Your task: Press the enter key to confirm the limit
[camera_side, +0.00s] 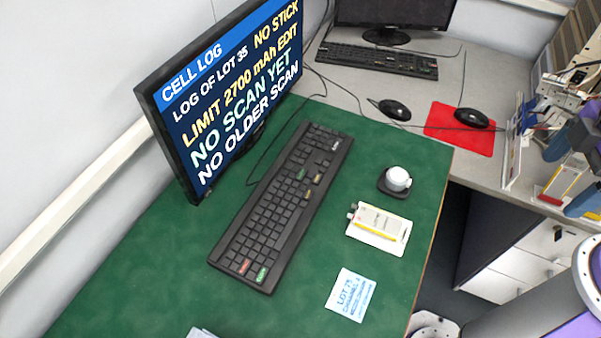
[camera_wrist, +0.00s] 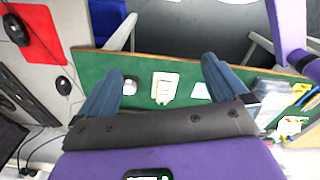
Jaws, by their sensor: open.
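The black keyboard (camera_side: 285,200) lies on the green mat in the side view, with several coloured keys. A red key (camera_side: 243,267) and a green key (camera_side: 261,274) sit at its near end; their labels are too small to read. I cannot tell which key is enter. The monitor (camera_side: 230,90) reads "CELL LOG", "LOG OF LOT 35" and "LIMIT 2700 mAh EDIT". My gripper (camera_wrist: 162,68) is open in the wrist view, with nothing between its two blue-grey fingers. It is apart from the keyboard, which I cannot make out in the wrist view.
A pouch cell (camera_side: 378,226) on a white carrier, a white round piece (camera_side: 397,178) on a dark base and a blue lot card (camera_side: 350,295) lie right of the keyboard. A second keyboard (camera_side: 377,60) and a red mouse pad (camera_side: 460,140) are on the grey desk.

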